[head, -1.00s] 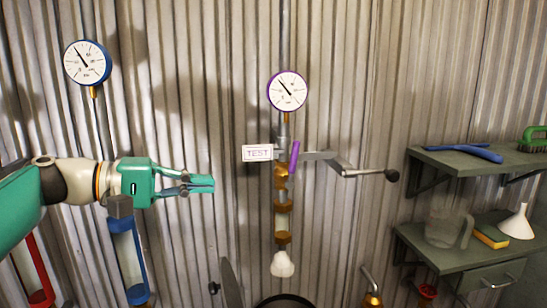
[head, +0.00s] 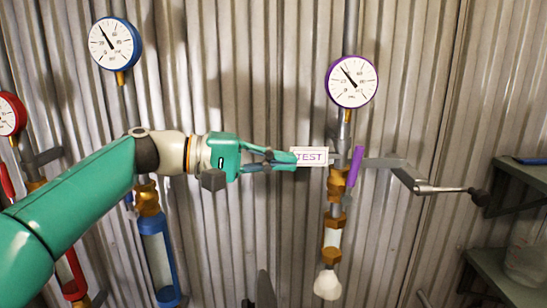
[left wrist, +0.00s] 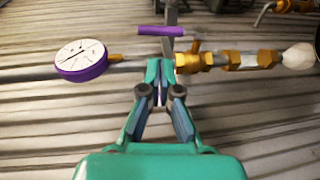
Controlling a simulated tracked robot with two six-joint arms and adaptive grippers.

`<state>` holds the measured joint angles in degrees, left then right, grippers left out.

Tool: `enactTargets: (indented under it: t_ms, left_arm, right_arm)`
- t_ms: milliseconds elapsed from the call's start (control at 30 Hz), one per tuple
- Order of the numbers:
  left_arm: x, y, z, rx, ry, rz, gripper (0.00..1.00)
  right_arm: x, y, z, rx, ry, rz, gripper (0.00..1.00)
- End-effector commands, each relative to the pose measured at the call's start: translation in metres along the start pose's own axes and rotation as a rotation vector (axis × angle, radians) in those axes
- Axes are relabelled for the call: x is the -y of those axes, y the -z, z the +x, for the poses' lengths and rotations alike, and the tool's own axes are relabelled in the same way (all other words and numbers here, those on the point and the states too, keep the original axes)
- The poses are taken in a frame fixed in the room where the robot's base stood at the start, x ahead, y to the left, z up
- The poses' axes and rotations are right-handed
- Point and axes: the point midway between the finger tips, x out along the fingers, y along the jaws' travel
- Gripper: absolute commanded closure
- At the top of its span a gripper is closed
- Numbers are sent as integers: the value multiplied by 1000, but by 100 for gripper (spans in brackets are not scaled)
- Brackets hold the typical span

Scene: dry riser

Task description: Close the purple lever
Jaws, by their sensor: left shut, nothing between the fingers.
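The purple lever (head: 355,167) stands nearly upright, tilted slightly right, on a brass valve (head: 338,182) below the purple-rimmed gauge (head: 351,81). In the left wrist view the lever (left wrist: 160,31) lies across the picture just beyond my fingertips. My left gripper (head: 292,160) is shut and empty, left of the lever at about its height. Its tips are by the white TEST tag (head: 313,156) and partly overlap its left edge; I cannot tell whether they touch. In the left wrist view the left gripper (left wrist: 159,68) points toward the lever. My right gripper is out of view.
A crank arm with a black knob (head: 480,197) sticks out right of the valve. A blue pipe set with a gauge (head: 115,44) and a red one (head: 9,114) stand at the left. Green shelves (head: 510,280) are at the right. Corrugated wall lies behind.

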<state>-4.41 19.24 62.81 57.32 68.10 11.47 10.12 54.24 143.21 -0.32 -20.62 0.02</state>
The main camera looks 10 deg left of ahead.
Motion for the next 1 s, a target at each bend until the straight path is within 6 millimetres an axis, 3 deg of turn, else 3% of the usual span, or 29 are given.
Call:
enactTargets:
  t_ms: [300,500,1000]
  left_arm:
    - [-1,0,65,1,3,-2,100]
    - [0,1,90,-3,2,-1,100]
    - [1,2,100,-6,1,-1,100]
  right_arm:
    - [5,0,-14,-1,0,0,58]
    - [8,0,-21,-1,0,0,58]
    - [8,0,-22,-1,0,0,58]
